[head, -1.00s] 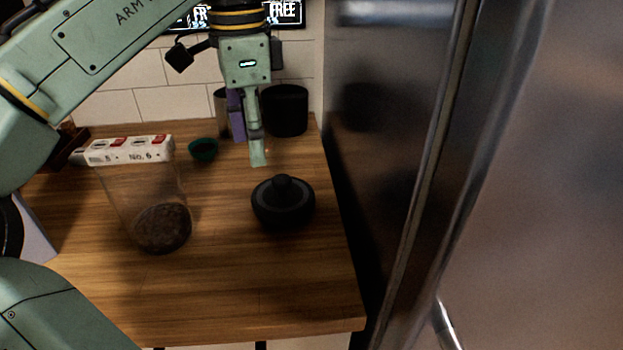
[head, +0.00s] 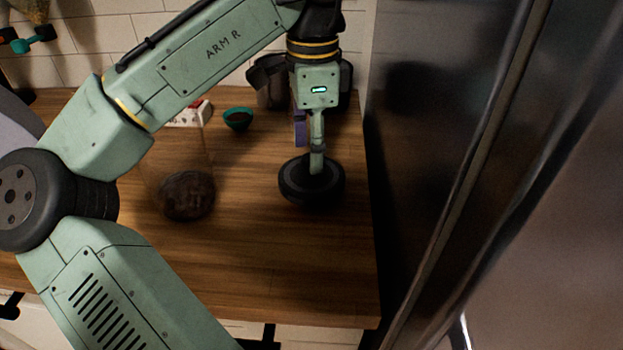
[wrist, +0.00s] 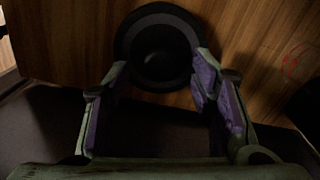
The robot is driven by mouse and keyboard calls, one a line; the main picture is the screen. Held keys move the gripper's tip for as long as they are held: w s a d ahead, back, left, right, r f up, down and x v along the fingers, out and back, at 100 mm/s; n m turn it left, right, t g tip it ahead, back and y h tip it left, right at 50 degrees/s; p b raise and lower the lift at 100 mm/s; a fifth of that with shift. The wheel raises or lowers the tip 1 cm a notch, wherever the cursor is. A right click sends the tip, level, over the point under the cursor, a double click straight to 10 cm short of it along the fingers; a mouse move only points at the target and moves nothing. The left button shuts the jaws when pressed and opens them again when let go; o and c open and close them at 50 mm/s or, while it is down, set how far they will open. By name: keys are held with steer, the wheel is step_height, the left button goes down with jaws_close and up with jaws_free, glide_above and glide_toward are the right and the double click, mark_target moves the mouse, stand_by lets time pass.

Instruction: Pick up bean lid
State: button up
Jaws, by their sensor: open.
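The bean lid (head: 292,190) is a round black disc with a knob, lying flat on the wooden counter near its right end. My gripper (head: 317,171) points down over the lid's middle and hides the knob in the head view. In the wrist view the lid (wrist: 152,20) sits at top centre, its dark knob (wrist: 158,61) between or just beyond the fingertips. My gripper (wrist: 161,72) is open there, with one finger on each side and purple pads inside. I cannot tell whether the fingers touch the lid.
A clear container of dark beans (head: 187,196) stands left of the lid, partly behind my arm. A small green bowl (head: 238,119) and dark cups (head: 268,85) stand behind. A tall metal appliance (head: 440,130) closely bounds the right side. The counter front is clear.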

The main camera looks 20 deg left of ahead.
mark_target(311, 182)
steer(key=shift+w+f, duration=0.1)
steer(key=shift+f, duration=1.3)
steer(key=shift+c, duration=0.3)
jaws_close()
